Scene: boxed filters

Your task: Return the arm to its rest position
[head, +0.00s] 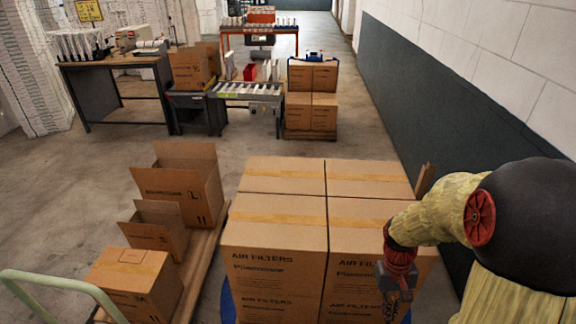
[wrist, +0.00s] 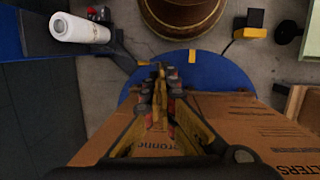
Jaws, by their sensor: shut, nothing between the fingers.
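My arm comes in from the right side of the head view. My gripper (head: 391,303) hangs pointing down in front of the right part of a stack of brown air filter boxes (head: 275,262). In the wrist view my gripper (wrist: 159,90) is shut, with its fingers together and nothing between them. The boxes also show in the wrist view (wrist: 255,130), below and to the right of the fingers. I cannot tell whether the gripper touches the boxes.
Open cartons (head: 185,185) and a closed box (head: 135,278) stand at the left, by a pale green handle (head: 62,282). A roller conveyor (head: 246,91), a workbench (head: 110,62) and stacked boxes (head: 312,112) stand farther back. A wall (head: 470,130) runs along the right. Floor (head: 80,190) is clear at left.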

